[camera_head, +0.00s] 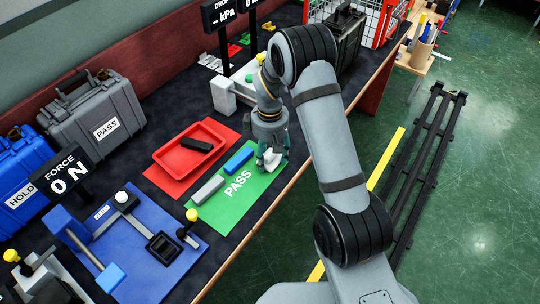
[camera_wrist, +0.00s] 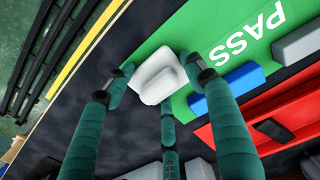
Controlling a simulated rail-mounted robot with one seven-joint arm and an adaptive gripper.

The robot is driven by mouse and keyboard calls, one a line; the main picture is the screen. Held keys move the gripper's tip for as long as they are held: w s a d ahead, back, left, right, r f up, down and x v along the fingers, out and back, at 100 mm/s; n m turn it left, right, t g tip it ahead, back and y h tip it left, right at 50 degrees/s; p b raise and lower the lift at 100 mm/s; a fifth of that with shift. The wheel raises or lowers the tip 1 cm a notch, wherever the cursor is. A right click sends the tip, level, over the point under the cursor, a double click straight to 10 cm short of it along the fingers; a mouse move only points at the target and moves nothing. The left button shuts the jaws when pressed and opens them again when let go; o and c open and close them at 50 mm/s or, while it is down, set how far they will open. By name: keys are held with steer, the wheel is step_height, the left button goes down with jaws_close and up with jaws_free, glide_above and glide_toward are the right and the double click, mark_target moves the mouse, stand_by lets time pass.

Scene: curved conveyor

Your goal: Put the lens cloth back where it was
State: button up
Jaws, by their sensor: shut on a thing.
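A white, folded-looking piece, which I take to be the lens cloth (camera_wrist: 158,72), sits between the green fingers of my gripper (camera_wrist: 160,84) in the wrist view. My gripper (camera_head: 270,148) is shut on it. In the head view the cloth (camera_head: 271,161) shows as a small pale patch below my fingers, partly hidden by them. It is at the right end of the green PASS mat (camera_head: 222,213), by the mat's edge. I cannot tell whether it touches the mat.
A blue block (camera_head: 239,160) and a grey block (camera_head: 208,189) lie on the green mat. A red tray (camera_head: 166,157) holding a dark block stands behind. A white fixture (camera_head: 222,95) is farther along the bench. The mat's front part is clear.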

mark_target(270, 153)
steer(key=shift+f, duration=0.25)
steer(key=o, duration=1.1)
steer(key=shift+r, duration=0.15)
step_height(270, 153, up, 12)
steer(key=p, duration=0.1)
steer(key=shift+r, duration=0.2)
steer(key=shift+o, duration=0.9)
